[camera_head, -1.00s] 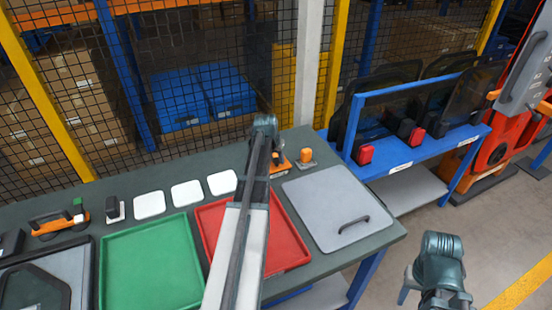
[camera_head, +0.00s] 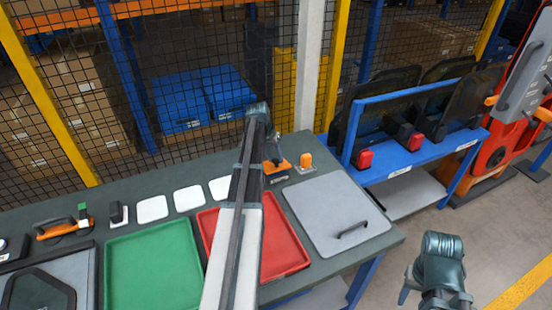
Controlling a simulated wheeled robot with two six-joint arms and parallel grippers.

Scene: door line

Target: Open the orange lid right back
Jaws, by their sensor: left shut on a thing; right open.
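An orange piece (camera_head: 276,166) lies at the back of the dark bench, just behind the red tray, and I take it for the orange lid. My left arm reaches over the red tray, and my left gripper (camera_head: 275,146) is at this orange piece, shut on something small. The arm hides part of the piece, so its lid angle and the exact grip are unclear. A separate small orange block (camera_head: 305,160) on a pale base stands just to the right. My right gripper (camera_head: 408,284) is open and empty, low at the right, away from the bench.
The bench holds a green tray (camera_head: 152,262), a red tray (camera_head: 285,243), white pads (camera_head: 188,198) and a grey panel with a black handle (camera_head: 336,210). A mesh fence (camera_head: 180,70) stands close behind. A blue rack (camera_head: 420,160) is at the right.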

